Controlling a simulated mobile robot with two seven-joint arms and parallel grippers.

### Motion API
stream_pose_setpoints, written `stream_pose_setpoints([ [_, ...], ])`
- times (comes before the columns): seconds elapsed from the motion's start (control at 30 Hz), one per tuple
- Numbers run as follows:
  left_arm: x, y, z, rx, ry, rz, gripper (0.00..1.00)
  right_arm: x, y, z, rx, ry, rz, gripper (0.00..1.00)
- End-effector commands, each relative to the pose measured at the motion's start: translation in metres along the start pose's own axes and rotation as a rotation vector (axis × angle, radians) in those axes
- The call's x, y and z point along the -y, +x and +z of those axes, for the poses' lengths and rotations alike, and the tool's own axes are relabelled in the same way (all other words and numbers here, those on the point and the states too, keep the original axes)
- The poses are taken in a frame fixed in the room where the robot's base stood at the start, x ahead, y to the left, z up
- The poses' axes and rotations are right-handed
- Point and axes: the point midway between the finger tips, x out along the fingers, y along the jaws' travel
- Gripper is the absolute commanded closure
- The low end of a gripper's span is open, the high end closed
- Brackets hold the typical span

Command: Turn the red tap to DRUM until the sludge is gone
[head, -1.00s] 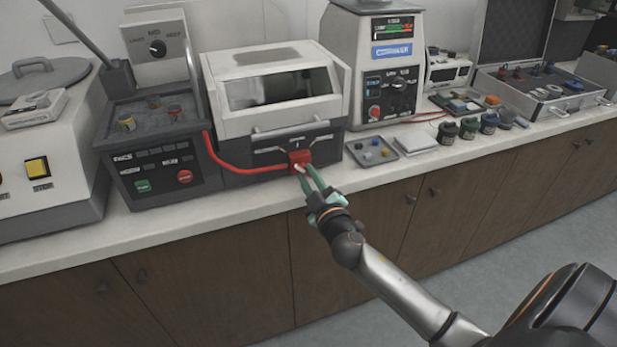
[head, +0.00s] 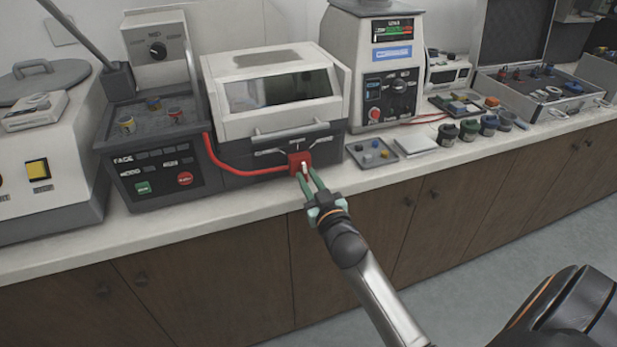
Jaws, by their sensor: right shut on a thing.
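The red tap (head: 296,159) sits low on the front of a white and dark grey machine (head: 268,122) with a clear window in its hood. A red hose (head: 240,170) runs left from the tap. My right gripper (head: 306,176) has its green fingers shut on the tap's pale lever (head: 305,170), which now stands about upright. The window is dark, and I cannot tell whether sludge is inside. The tap's lettering is too small to read. My left gripper is not in view.
On the left stand a grey unit with a green and a red button (head: 185,179) and a white machine with a yellow button (head: 38,170). On the right are a small tray (head: 373,153), several jars (head: 468,130) and an open case (head: 545,97). The counter's front strip is clear.

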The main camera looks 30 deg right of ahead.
Motion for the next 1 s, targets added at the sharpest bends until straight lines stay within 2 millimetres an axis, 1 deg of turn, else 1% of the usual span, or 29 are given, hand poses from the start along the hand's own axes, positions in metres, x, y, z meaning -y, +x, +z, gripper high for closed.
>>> stream_pose_setpoints([
  [0.1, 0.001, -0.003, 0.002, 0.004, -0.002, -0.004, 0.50, 0.000, 0.000, -0.001, 0.001, 0.048, 0.000, 1.00],
  [0.33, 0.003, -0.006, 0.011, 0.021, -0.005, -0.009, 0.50, 0.000, 0.000, 0.000, 0.001, 0.092, 0.001, 1.00],
  [0.73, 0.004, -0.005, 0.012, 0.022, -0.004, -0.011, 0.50, 0.000, 0.000, 0.000, 0.001, 0.097, 0.000, 1.00],
  [0.77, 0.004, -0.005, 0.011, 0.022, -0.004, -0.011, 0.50, 0.000, 0.000, 0.000, 0.001, 0.097, 0.000, 0.76],
  [0.93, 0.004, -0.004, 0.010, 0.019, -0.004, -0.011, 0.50, 0.000, 0.000, 0.000, 0.001, 0.096, 0.000, 0.56],
  [1.0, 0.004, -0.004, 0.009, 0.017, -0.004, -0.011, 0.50, 0.000, 0.000, 0.000, 0.001, 0.096, 0.000, 0.55],
])
